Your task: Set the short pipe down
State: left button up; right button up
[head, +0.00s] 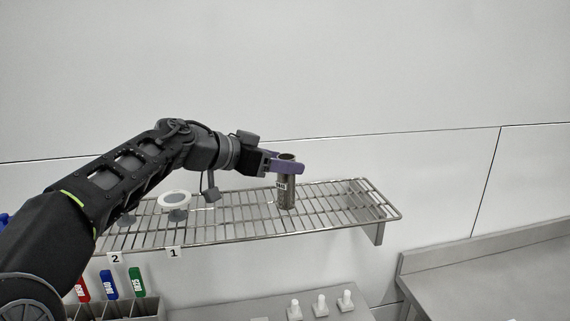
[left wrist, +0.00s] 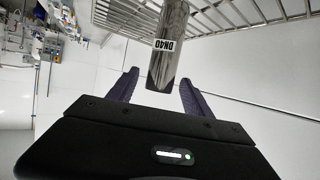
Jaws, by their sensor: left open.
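The short pipe (head: 286,190) is a grey metal cylinder with a small white label. It stands upright on the wire shelf (head: 235,233) toward its right half. My left gripper (head: 287,165) has purple fingers at the pipe's upper part, one on each side. In the left wrist view the pipe (left wrist: 167,55) reads DN40 on its label and lies between the two fingers (left wrist: 158,88), with a gap visible beside it. The left gripper is open. My right gripper is not in view.
Number tags 1 (head: 174,253) and 2 (head: 115,258) hang on the front edge. Below are red, blue and green labelled handles (head: 109,284) and small white fittings (head: 320,305). The shelf's right end is clear.

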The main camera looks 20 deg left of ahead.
pick_arm(q)
jog(key=b+v, duration=0.1)
jog(key=v, duration=1)
jog(key=shift+w, duration=0.1)
dwell(0.4)
